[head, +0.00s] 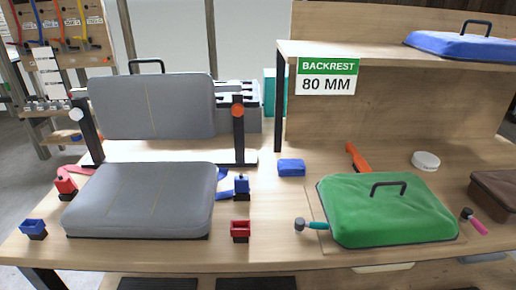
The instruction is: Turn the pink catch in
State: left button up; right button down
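The pink catch (478,224) is at the lower right of the head view, just right of the green cushion (345,208). Its dark round pivot (467,213) sits close to the cushion's right edge. Its pink handle points down and right, away from the cushion. A teal catch (315,225) at the cushion's left side points right, with its tip at the cushion's edge. The green cushion lies flat and has a black handle (388,186) on top. Neither of my grippers is in view.
A brown block (494,190) lies right of the pink catch. An orange-handled tool (357,158) and white round tub (425,161) lie behind the cushion. Grey seat and backrest cushions (140,198) stand at left. A shelf (380,50) with a blue cushion (460,44) overhangs the back.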

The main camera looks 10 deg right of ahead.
aim_at(467, 214)
jog(key=l+z, duration=0.25)
jog(key=l, duration=0.6)
jog(key=l+z, duration=0.3)
jog(key=l, duration=0.55)
jog(key=l+z, duration=0.25)
jog(key=l, duration=0.6)
jog(key=i, duration=0.05)
